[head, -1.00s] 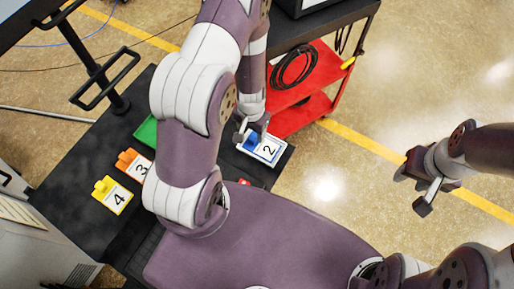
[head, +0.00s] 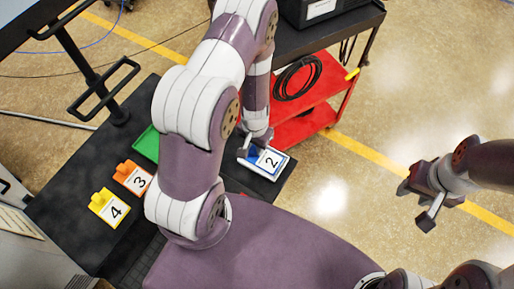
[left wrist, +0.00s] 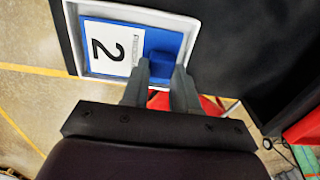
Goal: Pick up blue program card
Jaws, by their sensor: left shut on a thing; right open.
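The blue program card (head: 270,161), marked with a black 2 on white, lies in a shallow white tray (head: 279,173) at the right end of the black table. In the left wrist view the card (left wrist: 105,47) lies flat inside the tray rim (left wrist: 188,22). My left gripper (head: 254,148) reaches down to the card's raised blue tab. In the left wrist view its fingers (left wrist: 161,72) are closed on that tab. My right gripper (head: 414,206) is open and empty over the floor at the right.
A yellow card 4 (head: 110,208) and an orange card 3 (head: 133,178) lie at the left on the black table (head: 65,205). A green tray (head: 147,144) is partly hidden by my left arm. A red cart (head: 318,88) with a coiled cable (head: 297,78) stands behind the table.

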